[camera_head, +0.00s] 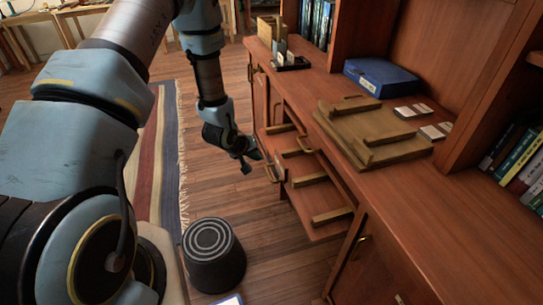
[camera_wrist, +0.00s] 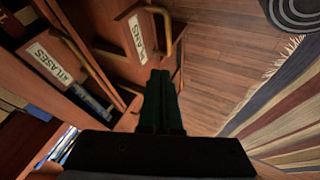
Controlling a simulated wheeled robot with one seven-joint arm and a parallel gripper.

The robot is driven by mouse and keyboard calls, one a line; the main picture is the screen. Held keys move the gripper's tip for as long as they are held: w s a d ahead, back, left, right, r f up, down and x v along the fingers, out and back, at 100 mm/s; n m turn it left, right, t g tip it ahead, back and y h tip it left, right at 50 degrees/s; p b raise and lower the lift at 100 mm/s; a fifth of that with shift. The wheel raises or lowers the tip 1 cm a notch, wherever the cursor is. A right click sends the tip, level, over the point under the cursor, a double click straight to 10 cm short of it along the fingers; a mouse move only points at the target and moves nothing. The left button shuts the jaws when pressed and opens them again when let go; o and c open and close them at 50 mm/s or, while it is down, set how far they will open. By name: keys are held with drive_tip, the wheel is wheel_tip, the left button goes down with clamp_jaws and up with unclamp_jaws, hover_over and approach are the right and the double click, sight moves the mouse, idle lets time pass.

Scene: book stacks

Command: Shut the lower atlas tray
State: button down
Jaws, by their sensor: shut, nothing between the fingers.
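Below the desk top in the head view, a wooden tray (camera_head: 335,205) with raised bars stands pulled out of the cabinet. In the wrist view, one wooden front carries an "ATLASES" label (camera_wrist: 48,63) and a brass handle (camera_wrist: 82,52). Beside it, another front carries a "PLANS" label (camera_wrist: 138,40) and its own handle (camera_wrist: 163,22). I cannot tell which front is the lower one. My gripper (camera_head: 248,164) is shut and empty, just left of the pulled-out tray; its fingers (camera_wrist: 163,72) point toward the PLANS front.
A black round stool (camera_head: 213,272) stands on the floor below my gripper. A striped rug (camera_head: 160,165) lies to the left. A wooden rack (camera_head: 370,135) and a blue box (camera_head: 381,78) lie on the desk top. Bare floor (camera_head: 262,225) shows between stool and cabinet.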

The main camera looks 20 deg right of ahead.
sight(277, 161)
drive_tip(key=d+f, duration=0.1)
drive_tip(key=d, duration=0.1)
drive_tip(key=d+f+p, duration=0.1)
drive_tip(key=d, duration=0.1)
drive_tip(key=w+d+f+p, duration=0.1)
drive_tip(key=d, duration=0.1)
drive_tip(key=shift+d+f, duration=0.1)
drive_tip(key=shift+f, duration=0.15)
drive_tip(key=d+b, duration=0.1)
drive_tip(key=d, duration=0.1)
drive_tip(key=d+b, duration=0.1)
drive_tip(key=d, duration=0.2)
drive_tip(key=s+d+b, duration=0.1)
drive_tip(key=d, duration=0.2)
drive_tip(key=shift+d+f+b, duration=0.15)
drive_tip(key=shift+b, duration=0.15)
drive_tip(key=shift+d, duration=0.25)
drive_tip(key=shift+a, duration=0.1)
